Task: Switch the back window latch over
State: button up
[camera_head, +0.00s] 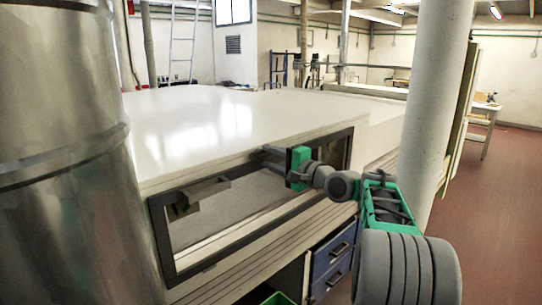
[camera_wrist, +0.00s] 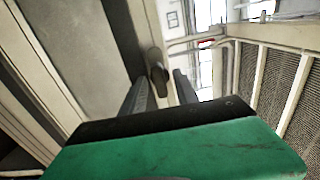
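In the wrist view a small dark latch handle (camera_wrist: 157,68) sits on a pale upright frame strip. My gripper (camera_wrist: 162,80) is open, with one finger on each side of the handle in the picture; I cannot tell whether either finger touches it or how deep it lies between them. Another grey lever-like fitting (camera_head: 207,190) is at the window's near left.
A large metal cylinder (camera_head: 60,150) fills the left of the head view. A pale round column (camera_head: 437,100) stands right of my arm. The housing's flat white top (camera_head: 220,115) is clear. Blue drawers (camera_head: 331,255) are below, with red floor (camera_head: 490,220) at right.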

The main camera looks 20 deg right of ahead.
jog(key=shift+w, duration=0.1)
jog(key=shift+c, duration=0.2)
grip_shut()
dwell(0.4)
